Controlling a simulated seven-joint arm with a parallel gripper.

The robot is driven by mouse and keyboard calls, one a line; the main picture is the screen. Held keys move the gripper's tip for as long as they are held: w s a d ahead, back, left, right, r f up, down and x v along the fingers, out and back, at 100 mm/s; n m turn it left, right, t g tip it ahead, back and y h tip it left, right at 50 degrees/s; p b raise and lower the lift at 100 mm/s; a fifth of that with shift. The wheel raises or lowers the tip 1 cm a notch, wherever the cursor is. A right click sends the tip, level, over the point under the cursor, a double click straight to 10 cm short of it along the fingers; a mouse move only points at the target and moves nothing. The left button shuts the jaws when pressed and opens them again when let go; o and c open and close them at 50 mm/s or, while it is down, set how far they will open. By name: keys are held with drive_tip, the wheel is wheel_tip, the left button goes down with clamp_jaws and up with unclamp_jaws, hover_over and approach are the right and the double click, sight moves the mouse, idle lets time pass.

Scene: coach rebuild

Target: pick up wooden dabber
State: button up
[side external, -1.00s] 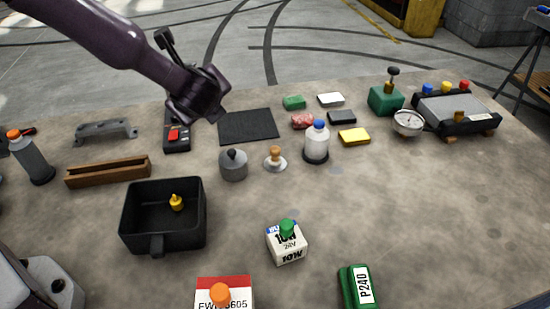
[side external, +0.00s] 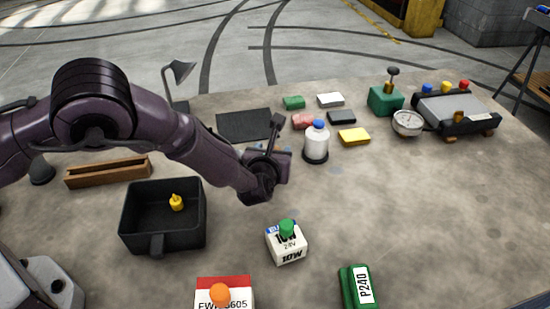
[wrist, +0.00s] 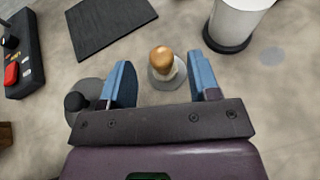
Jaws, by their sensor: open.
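The wooden dabber (wrist: 162,58) shows in the wrist view with a rounded tan wooden top. It stands upright on a pale round disc (wrist: 166,82). My gripper (wrist: 160,66) is open, with one blue finger to the left of the dabber and one to the right. The dabber appears between the fingers in the picture, with a gap on each side; the height gap cannot be told. In the side external view my gripper (side external: 262,180) is low over the table's middle, and my arm hides the dabber and its disc.
A grey knobbed weight (wrist: 84,100) is close by the left finger. A white bottle with a blue cap (side external: 317,142) stands just right of my gripper. A black mat (side external: 244,125) lies behind. A black tray (side external: 128,215) and a 10W box (side external: 287,246) are in front.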

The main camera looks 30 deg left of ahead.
sight(276, 147)
drive_tip(key=shift+x, duration=2.7)
drive_tip(key=shift+f, duration=0.1)
drive_tip(key=c, duration=1)
